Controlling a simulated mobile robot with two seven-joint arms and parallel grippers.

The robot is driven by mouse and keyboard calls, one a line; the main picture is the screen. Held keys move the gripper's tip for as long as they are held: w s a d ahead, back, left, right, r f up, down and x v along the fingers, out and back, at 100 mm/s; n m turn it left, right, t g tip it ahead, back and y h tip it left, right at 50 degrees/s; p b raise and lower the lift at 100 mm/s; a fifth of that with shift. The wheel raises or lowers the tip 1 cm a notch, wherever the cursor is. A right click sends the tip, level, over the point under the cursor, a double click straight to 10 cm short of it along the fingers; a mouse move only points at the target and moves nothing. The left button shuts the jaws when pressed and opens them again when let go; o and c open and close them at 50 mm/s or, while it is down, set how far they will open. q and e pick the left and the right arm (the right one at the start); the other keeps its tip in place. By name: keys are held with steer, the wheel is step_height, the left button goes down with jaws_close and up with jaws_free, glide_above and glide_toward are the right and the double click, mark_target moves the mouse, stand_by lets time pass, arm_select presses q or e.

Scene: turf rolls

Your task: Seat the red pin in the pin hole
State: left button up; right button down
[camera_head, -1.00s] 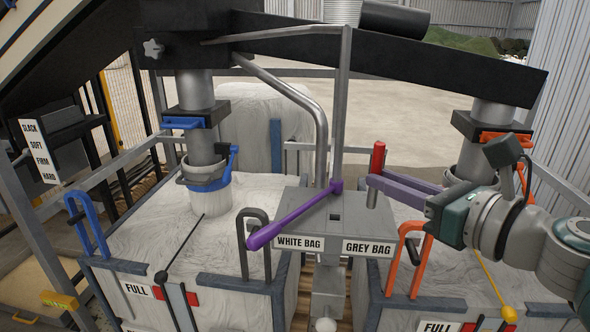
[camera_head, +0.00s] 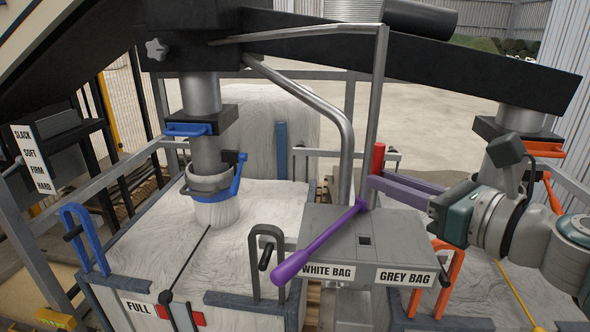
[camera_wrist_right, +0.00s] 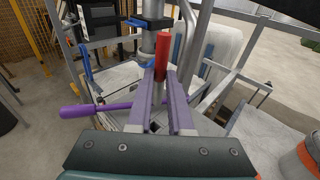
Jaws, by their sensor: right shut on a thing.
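The red pin (camera_head: 378,157) stands upright between the fingertips of my right gripper (camera_head: 374,182). In the right wrist view the purple fingers (camera_wrist_right: 161,84) are shut on the pin (camera_wrist_right: 162,54), its red top rising above them. The pin hole (camera_head: 364,240) is a small dark square in the top of the grey box (camera_head: 330,222). In the head picture the pin appears above and slightly right of the hole, apart from it. The pin's lower end is hard to make out here. My left gripper is not in view.
A purple lever (camera_head: 318,243) crosses the box's left side, by an upright grey post (camera_head: 377,100). Labels on the box front read WHITE BAG and GREY BAG. Blue (camera_head: 84,238) and orange (camera_head: 449,275) handles flank it. A black beam (camera_head: 460,70) passes overhead.

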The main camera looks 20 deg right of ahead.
steer(key=b, duration=0.4)
glide_above(378, 250)
steer(key=shift+f, duration=2.7)
steer(key=shift+r, duration=0.1)
steer(key=shift+f, duration=0.45)
steer(key=shift+f+b, duration=1.1)
steer(key=shift+b, duration=0.05)
steer(key=shift+f+b, duration=0.9)
steer(key=shift+f, duration=0.15)
steer(key=c, duration=0.8)
jaws_free()
steer(key=shift+o, duration=0.2)
